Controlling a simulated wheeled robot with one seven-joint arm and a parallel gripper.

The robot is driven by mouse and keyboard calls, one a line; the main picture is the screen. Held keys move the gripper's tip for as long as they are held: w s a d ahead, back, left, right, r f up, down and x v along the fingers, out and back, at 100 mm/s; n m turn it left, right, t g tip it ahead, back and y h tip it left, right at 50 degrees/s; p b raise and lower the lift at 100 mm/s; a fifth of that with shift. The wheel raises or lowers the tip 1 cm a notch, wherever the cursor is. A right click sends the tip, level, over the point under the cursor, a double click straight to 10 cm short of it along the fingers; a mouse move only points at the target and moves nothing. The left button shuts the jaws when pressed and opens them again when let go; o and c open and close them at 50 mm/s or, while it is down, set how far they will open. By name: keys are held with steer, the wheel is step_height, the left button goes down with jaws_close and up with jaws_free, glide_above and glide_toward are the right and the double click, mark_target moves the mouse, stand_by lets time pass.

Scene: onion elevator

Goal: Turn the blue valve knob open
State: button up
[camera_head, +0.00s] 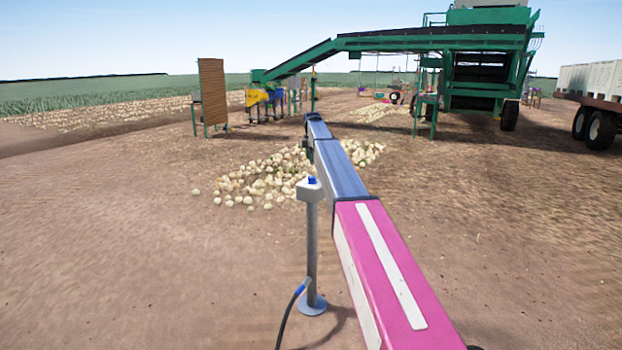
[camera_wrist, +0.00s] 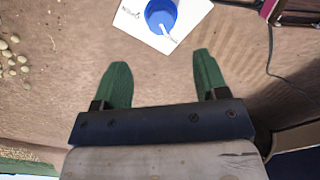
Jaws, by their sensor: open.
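The blue valve knob (camera_wrist: 161,14) shows at the top of the wrist view, round with a white pointer line, on a white plate (camera_wrist: 136,24) with small dark lettering I cannot read for sure. In the head view the knob (camera_head: 312,180) is a small blue cap on a white box on top of a grey post (camera_head: 311,240). My gripper (camera_wrist: 161,72) has two green fingers held apart with nothing between them. The knob lies beyond the fingertips, not between them.
A blue-ended hose (camera_head: 295,297) runs from the post's lower part to the ground. An onion pile (camera_head: 255,180) lies behind the post. A green conveyor machine (camera_head: 480,60) and a trailer (camera_head: 595,95) stand farther back. Bare ground is open to the left.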

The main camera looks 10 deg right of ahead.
mark_target(312, 177)
step_height(312, 177, down, 11)
steer(key=shift+r, duration=0.15)
steer(key=shift+s, duration=0.1)
steer(key=c, duration=0.9)
